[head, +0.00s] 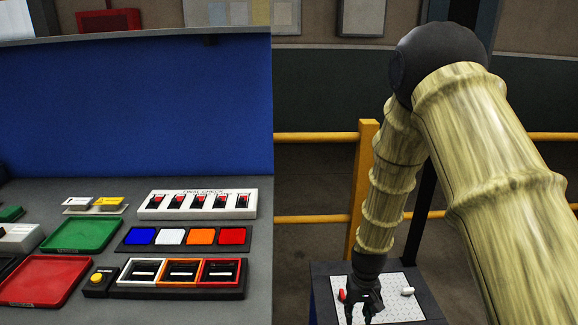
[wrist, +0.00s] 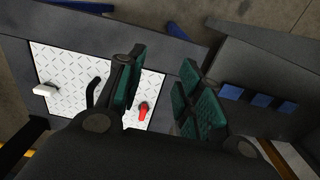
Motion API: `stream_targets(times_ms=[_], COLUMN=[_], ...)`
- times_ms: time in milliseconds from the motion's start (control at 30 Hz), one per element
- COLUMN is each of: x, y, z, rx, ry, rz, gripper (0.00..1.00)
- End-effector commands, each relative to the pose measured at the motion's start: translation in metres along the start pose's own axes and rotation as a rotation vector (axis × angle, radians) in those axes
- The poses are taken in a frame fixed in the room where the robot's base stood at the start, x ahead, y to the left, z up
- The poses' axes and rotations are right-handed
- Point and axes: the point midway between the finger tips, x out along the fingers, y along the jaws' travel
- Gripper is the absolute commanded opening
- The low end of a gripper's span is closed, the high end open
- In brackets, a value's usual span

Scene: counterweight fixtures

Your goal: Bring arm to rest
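My arm reaches down on the right side of the head view. My gripper (head: 365,303) hangs, pointing down, above a stand with a light tread-plate top (head: 396,309). In the wrist view my gripper (wrist: 164,72) has its green-padded fingers apart, with nothing between them. A small red piece (head: 342,295) and a small white piece (head: 407,291) lie on the tread plate. In the wrist view the red piece (wrist: 143,110) shows beside the left finger, and the white piece (wrist: 45,90) lies further left.
A grey bench on the left carries a green tray (head: 82,235), a red tray (head: 45,280), a white switch panel (head: 198,204), a strip of coloured squares (head: 185,237) and framed slots (head: 180,272). A yellow railing (head: 362,185) stands behind my arm.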

Motion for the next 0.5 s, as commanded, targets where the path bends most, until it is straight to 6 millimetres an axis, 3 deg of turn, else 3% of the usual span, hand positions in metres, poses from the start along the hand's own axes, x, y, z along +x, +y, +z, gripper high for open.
stream_targets(times_ms=[267, 500], x=[0.044, 0.095], y=[0.006, 0.016], z=[0.041, 0.103], rx=[0.005, 0.015], ry=[-0.005, -0.010], rz=[0.009, 0.016], gripper=[0.36, 0.36])
